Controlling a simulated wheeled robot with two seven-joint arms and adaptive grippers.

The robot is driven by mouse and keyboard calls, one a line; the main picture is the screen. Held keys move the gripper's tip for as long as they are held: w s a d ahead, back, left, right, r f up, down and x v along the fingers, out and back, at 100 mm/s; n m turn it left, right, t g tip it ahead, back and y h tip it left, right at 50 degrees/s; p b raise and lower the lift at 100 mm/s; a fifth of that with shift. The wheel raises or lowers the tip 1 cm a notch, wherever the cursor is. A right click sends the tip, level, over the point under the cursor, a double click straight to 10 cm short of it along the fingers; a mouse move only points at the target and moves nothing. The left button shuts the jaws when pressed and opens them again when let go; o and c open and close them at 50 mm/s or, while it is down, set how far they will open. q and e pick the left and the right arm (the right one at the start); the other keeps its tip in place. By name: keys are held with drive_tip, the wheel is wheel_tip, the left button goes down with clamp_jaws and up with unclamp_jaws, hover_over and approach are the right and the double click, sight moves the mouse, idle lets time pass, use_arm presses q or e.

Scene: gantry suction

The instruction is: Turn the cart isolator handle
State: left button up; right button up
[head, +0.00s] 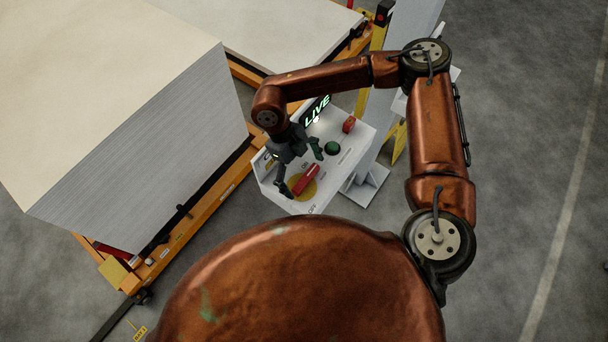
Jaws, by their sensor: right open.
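The isolator handle (306,180) is a red bar on a yellow round plate (297,192), on top of a pale control box (330,191). The bar lies slantwise in the picture, its upper end to the right. My right gripper (300,168) is open above the box, one dark finger on the left of the handle and the other near its upper right end. I cannot tell whether either finger touches the handle. Lettering by the plate is partly legible. A lit sign (317,114) on the box reads "LIVE". My left gripper is not in view.
A green button (331,148) and a red knob (349,125) sit on the same box, close to the gripper. A tall stack of pale sheets (130,130) on an orange-framed cart (190,222) stands to the left. Grey floor (530,150) is clear on the right.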

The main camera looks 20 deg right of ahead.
drive_tip(key=shift+w, duration=0.1)
drive_tip(key=v, duration=1.2)
idle(0.4)
